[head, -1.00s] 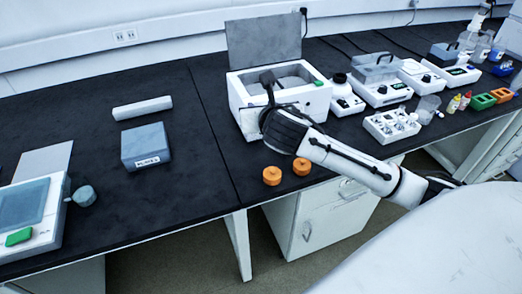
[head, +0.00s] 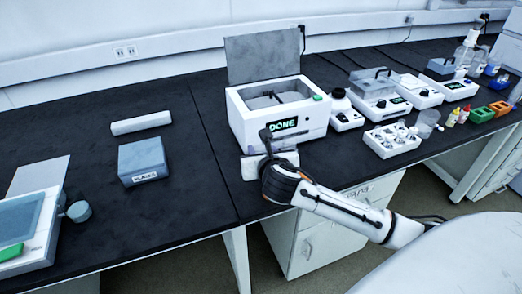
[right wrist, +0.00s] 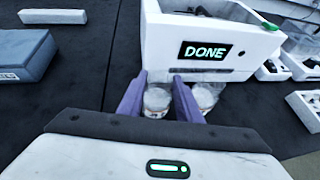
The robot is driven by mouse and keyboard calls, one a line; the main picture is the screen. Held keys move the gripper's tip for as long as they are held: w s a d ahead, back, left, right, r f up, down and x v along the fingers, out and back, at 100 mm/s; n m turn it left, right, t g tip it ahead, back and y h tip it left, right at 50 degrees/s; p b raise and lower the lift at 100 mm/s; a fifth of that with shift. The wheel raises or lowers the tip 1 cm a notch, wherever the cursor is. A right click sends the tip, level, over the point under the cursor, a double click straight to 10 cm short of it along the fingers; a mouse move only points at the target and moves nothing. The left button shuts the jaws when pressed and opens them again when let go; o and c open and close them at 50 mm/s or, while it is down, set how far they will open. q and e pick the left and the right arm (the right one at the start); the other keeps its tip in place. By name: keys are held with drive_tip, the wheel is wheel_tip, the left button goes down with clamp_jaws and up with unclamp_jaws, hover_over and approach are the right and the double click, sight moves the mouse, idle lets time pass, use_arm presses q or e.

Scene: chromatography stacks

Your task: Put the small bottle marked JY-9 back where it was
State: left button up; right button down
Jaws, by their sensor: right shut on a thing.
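In the right wrist view, my right gripper (right wrist: 158,90) has its two purple fingers closed around a small clear bottle (right wrist: 157,101). A second small clear bottle (right wrist: 206,95) shows just outside the right finger. No marking on either bottle can be read, so I cannot tell which is JY-9. In the head view my right gripper (head: 267,139) is in front of the white box-shaped device (head: 238,118), whose lid is up and whose display reads DONE. The hand and arm hide both bottles there. My left gripper is out of view.
A blue-grey labelled box (head: 143,160) and a pale bar (head: 141,123) lie to the left. A white device with a screen (head: 45,225) stands at the far left. A white rack (head: 392,141) and several devices fill the right. Black bench between is clear.

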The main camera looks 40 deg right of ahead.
drive_tip(key=c, duration=1.3)
unclamp_jaws()
drive_tip(key=shift+f, duration=0.1)
